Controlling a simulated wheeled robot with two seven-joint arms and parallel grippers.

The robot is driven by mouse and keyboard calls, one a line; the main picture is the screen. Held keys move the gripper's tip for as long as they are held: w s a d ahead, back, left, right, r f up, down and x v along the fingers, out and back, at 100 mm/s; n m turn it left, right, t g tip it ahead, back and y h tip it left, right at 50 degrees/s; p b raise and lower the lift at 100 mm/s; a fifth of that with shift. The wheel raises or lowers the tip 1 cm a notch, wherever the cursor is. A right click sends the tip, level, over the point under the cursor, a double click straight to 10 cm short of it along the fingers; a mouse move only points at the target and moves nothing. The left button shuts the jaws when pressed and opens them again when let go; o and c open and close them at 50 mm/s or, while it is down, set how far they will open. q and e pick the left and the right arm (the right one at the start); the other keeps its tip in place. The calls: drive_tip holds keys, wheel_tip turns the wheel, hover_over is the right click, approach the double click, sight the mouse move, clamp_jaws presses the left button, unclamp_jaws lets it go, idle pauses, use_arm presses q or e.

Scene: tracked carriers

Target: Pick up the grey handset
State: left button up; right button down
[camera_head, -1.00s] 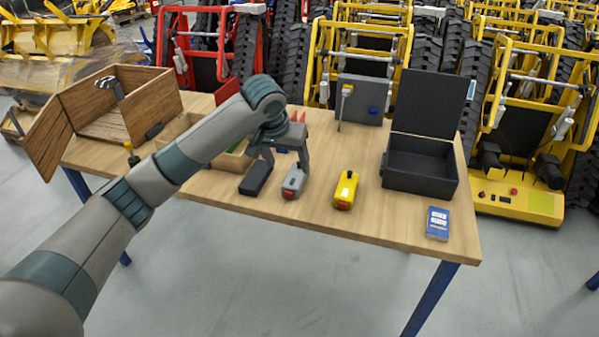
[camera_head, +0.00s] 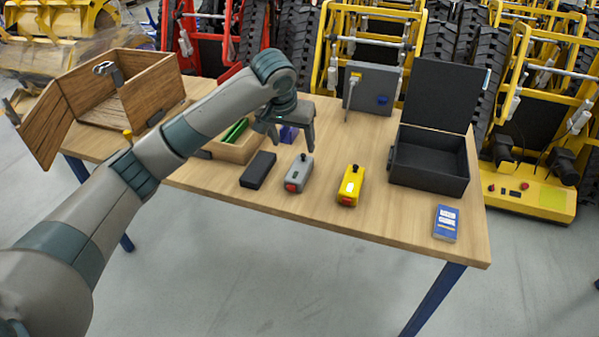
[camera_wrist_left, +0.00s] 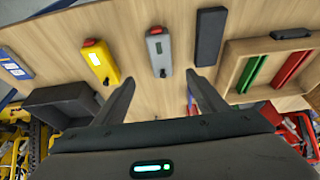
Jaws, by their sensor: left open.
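The grey handset (camera_head: 299,174) with a red button at its near end lies on the table between a black block and a yellow handset. It also lies in the left wrist view (camera_wrist_left: 158,52), just beyond the fingertips. My left gripper (camera_head: 293,144) is open and empty, in the head view just behind the handset's far end. Its two fingers also show in the left wrist view (camera_wrist_left: 160,80), spread to either side of the handset's line, with the handset not between them. My right gripper is in no view.
A black block (camera_head: 258,170) lies left of the handset and a yellow handset (camera_head: 351,186) right. An open black case (camera_head: 428,178), a blue box (camera_head: 446,224), a grey box with a cable (camera_head: 370,88), a wooden tray (camera_head: 236,152) and an open wooden crate (camera_head: 151,92) surround them.

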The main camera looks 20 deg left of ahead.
use_arm(q)
drive_tip(key=p, duration=0.1)
hover_over(299, 168)
drive_tip(key=s, duration=0.2)
wheel_tip(299, 168, down, 9)
drive_tip(key=shift+w+f, duration=0.25)
drive_tip(key=shift+f, duration=0.2)
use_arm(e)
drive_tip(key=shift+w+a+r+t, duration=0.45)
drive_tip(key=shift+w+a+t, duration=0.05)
use_arm(q)
drive_tip(key=shift+w+f, duration=0.15)
drive_tip(key=shift+f, duration=0.35)
drive_tip(key=p+x, duration=0.1)
drive_tip(key=x, duration=0.2)
drive_tip(key=shift+w+f, duration=0.2)
drive_tip(key=shift+f, duration=0.3)
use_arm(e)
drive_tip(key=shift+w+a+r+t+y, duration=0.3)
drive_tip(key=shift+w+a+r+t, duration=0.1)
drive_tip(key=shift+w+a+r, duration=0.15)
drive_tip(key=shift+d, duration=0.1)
